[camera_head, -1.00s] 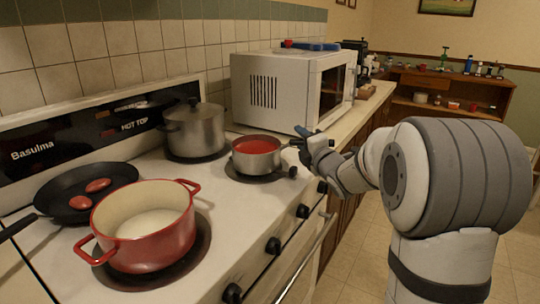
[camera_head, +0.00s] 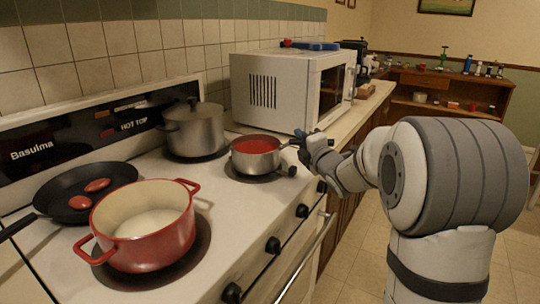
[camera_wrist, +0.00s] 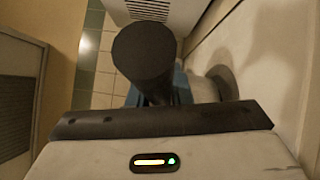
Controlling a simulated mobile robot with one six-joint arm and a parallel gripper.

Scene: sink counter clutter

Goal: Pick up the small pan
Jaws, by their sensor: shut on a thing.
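The small pan (camera_head: 246,163) is a grey metal saucepan with red contents. It sits level over the back right burner, and I cannot see a gap beneath it. Its dark handle (camera_head: 290,145) points right, toward my arm. My gripper (camera_head: 304,141) is at the outer end of the handle and shut on it. In the wrist view, a dark round piece (camera_wrist: 143,52), which looks like the handle's end, stands in front of blue finger parts. The fingers are mostly hidden there.
A lidded steel pot (camera_head: 194,130) stands just left of the small pan. A red pot (camera_head: 150,245) and a black frying pan (camera_head: 62,187) with two red items are on the left burners. A microwave (camera_head: 275,88) stands close behind the handle. The aisle at right is open floor.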

